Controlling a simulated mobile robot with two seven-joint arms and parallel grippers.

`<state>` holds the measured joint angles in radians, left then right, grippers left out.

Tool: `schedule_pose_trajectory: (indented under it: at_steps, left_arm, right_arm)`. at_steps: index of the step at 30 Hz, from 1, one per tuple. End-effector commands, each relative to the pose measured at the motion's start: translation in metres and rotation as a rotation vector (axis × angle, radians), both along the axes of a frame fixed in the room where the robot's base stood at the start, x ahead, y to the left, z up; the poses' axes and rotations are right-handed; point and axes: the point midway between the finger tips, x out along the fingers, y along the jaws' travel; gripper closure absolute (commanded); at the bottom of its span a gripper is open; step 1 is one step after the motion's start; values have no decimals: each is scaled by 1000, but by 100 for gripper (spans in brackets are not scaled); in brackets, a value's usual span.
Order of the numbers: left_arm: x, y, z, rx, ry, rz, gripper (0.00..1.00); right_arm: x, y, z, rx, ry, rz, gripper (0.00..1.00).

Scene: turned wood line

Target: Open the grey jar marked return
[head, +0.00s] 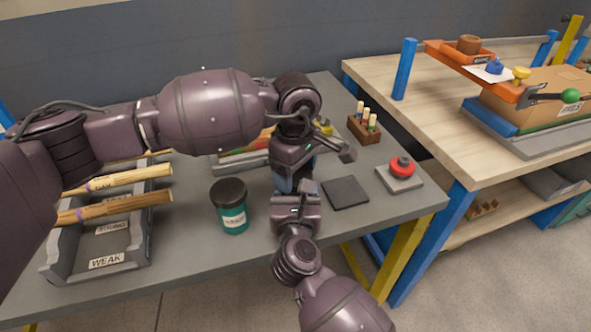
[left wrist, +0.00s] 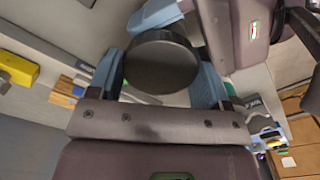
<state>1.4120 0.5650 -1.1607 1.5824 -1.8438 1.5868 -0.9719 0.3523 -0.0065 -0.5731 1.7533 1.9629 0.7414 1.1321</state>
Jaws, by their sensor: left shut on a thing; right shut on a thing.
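A round dark lid (left wrist: 162,62) shows from above in the left wrist view, between the blue fingers of my left gripper (left wrist: 160,85). In the head view my left gripper (head: 285,180) points down over the table, shut on this lid. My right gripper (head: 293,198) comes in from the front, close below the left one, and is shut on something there. The jar body and any return marking are hidden by the two grippers. I cannot tell from these views whether the lid is apart from the jar.
A teal jar with a black lid (head: 232,218) stands left of the grippers. A grey tray (head: 140,250) labelled WEAK, with wooden rods across it, lies further left. On the right are a dark square pad (head: 346,192), a red button (head: 402,166) and a wooden peg block (head: 364,130).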

Motion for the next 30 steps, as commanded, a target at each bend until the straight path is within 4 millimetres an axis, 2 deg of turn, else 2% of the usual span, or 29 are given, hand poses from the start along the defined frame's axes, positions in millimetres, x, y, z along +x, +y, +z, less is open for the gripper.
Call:
schedule_pose_trajectory:
  at_steps: [1, 6, 26, 30]
  left_arm:
    - [1, -2, 1, -6, -4, -2, 27]
    - [0, -2, 1, -5, -3, -3, 3]
    - [-2, 0, 0, 3, 7, -6, 3]
    - [-2, 0, 6, 2, 6, -7, 3]
  right_arm:
    - [-1, 3, 0, 0, 0, 7, 100]
    - [-1, 3, 0, 0, 0, 6, 100]
    - [1, -3, -1, -2, 1, -6, 100]
    - [2, -3, -1, -2, 2, -7, 100]
